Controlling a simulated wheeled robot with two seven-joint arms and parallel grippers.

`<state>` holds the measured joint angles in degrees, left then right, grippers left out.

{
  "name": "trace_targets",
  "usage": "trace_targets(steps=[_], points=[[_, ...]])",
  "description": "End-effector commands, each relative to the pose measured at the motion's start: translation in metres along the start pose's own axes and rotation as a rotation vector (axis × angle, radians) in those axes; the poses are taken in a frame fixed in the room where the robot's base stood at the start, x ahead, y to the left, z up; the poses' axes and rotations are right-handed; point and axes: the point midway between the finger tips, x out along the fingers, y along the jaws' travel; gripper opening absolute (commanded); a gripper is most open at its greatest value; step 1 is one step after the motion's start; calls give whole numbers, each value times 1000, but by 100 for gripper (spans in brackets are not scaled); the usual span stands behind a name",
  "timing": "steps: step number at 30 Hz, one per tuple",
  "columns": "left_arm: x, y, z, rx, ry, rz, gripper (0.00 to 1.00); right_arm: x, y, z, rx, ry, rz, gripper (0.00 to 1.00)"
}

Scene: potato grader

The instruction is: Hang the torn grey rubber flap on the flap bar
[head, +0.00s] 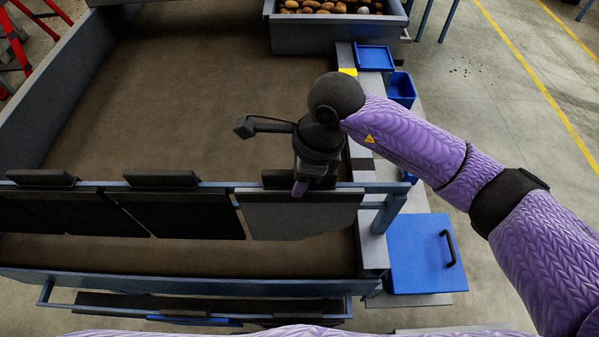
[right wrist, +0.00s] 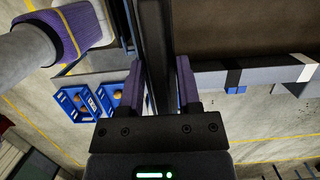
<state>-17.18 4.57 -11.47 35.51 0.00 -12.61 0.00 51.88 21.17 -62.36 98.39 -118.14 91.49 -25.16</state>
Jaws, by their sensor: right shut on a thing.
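The grey rubber flap (head: 300,218) hangs down in front of the blue flap bar (head: 222,185), at its right end in the head view. Its dark top piece (head: 277,179) lies at bar height, partly hidden by my gripper. I cannot tell whether it rests on the bar. No tear shows clearly. My right gripper (head: 301,186) points down and is shut on the flap's top piece. In the right wrist view the fingers (right wrist: 163,82) stand either side of a dark strip (right wrist: 156,45). My left gripper is not in view.
Behind is a wide brown bed (head: 200,90). A potato bin (head: 335,30) stands at the back. Blue trays and a blue lidded box (head: 420,255) are on the right. A yellow line marks the floor.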

Motion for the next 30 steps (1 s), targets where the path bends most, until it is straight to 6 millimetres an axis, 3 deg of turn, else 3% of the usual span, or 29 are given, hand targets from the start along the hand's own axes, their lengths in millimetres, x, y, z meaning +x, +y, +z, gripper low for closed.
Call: trace_targets(steps=[23, 30], points=[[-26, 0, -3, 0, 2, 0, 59, -43, 0, 11, 0, -1, -4, 0], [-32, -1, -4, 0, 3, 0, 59, -42, 23, 11, -2, -1, -1, 0]])
